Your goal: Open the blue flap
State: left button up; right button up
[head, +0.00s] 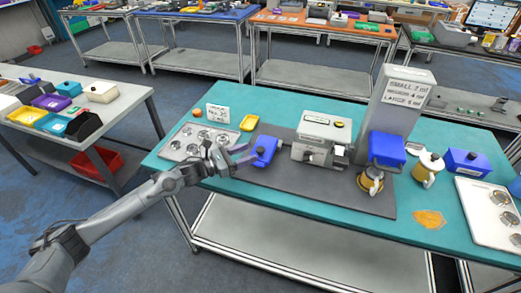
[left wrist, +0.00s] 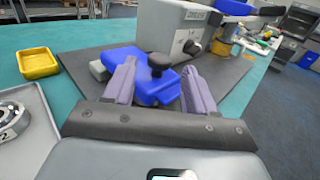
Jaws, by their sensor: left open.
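A blue flap-like part (head: 264,151) with a black knob sits on the dark grey mat (head: 300,182), left of a grey machine. In the left wrist view this blue part (left wrist: 130,62) lies ahead of and partly between my fingers, its black knob (left wrist: 158,62) standing up between the fingertips. My left gripper (head: 240,157) is open and empty, close to the blue part's left side in the head view. It also shows in the left wrist view (left wrist: 157,75), with purple-grey fingers spread. I cannot tell whether a finger touches the blue part. My right gripper is not in view.
The grey machine (head: 321,137) stands right of the blue part. A yellow tray (head: 249,122) and a metal tray with round cups (head: 180,147) are to the left. A tall grey unit with a blue hopper (head: 387,148) stands further right. The mat's front is clear.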

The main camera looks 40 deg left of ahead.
aim_at(261, 149)
pick_arm(q)
jog(key=shift+x, duration=2.9)
grip_shut()
